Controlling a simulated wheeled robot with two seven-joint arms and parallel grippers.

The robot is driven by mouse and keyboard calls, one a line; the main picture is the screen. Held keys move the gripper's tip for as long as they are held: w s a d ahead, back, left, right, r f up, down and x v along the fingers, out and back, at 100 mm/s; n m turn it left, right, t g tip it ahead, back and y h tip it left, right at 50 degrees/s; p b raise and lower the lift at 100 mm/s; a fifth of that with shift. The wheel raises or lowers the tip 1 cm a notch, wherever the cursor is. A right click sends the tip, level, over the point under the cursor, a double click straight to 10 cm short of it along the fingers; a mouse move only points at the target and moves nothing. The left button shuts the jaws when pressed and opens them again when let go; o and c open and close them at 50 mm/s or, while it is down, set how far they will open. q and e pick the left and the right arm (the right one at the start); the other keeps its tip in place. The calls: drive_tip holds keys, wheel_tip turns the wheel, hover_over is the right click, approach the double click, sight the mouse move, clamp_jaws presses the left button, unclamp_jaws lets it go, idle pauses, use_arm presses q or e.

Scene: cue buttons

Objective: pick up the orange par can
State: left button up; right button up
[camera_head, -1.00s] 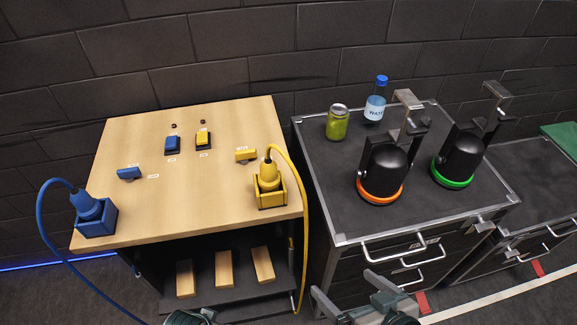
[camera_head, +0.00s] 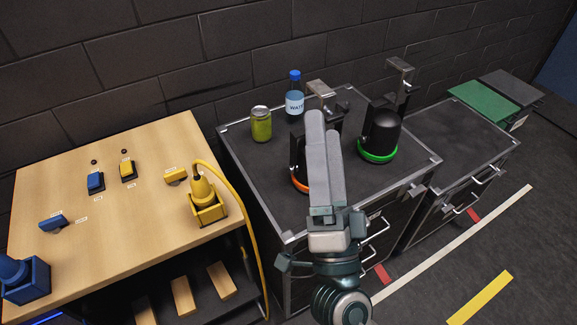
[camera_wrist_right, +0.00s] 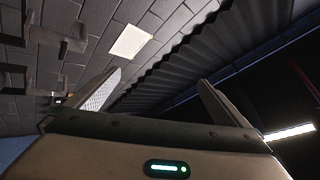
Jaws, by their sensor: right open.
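The orange par can (camera_head: 299,184) stands on the dark cabinet top in the head view. It is a black lamp with an orange ring, and my right gripper hides most of it. The green par can (camera_head: 380,137), black with a green ring, stands to its right. My right gripper (camera_head: 317,116) points upward in front of the orange can in the head view. In the right wrist view the fingers (camera_wrist_right: 155,88) are spread with nothing between them, and the camera looks up at the wall and ceiling. My left gripper is not in view.
A green can (camera_head: 261,125) and a water bottle (camera_head: 294,98) stand at the back of the cabinet top (camera_head: 262,192). A wooden desk (camera_head: 130,225) with blue and yellow plugs and buttons is at left. A yellow cable (camera_head: 247,225) hangs between desk and cabinet.

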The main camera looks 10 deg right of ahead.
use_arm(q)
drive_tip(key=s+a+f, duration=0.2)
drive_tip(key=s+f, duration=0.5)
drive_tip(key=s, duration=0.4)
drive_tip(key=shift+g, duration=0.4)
use_arm(e)
drive_tip(key=w+d+f+m+g+h, duration=0.2)
drive_tip(key=f+m+g, duration=0.5)
drive_tip(key=f, duration=0.4)
drive_tip(key=shift+w+g+h, duration=0.6)
drive_tip(key=shift+w+h, duration=0.25)
drive_tip(key=shift+h, duration=0.05)
use_arm(q)
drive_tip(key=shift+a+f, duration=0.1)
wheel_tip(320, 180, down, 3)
drive_tip(key=b, duration=0.3)
use_arm(e)
drive_tip(key=x, duration=1.2)
drive_tip(key=shift+w, duration=0.1)
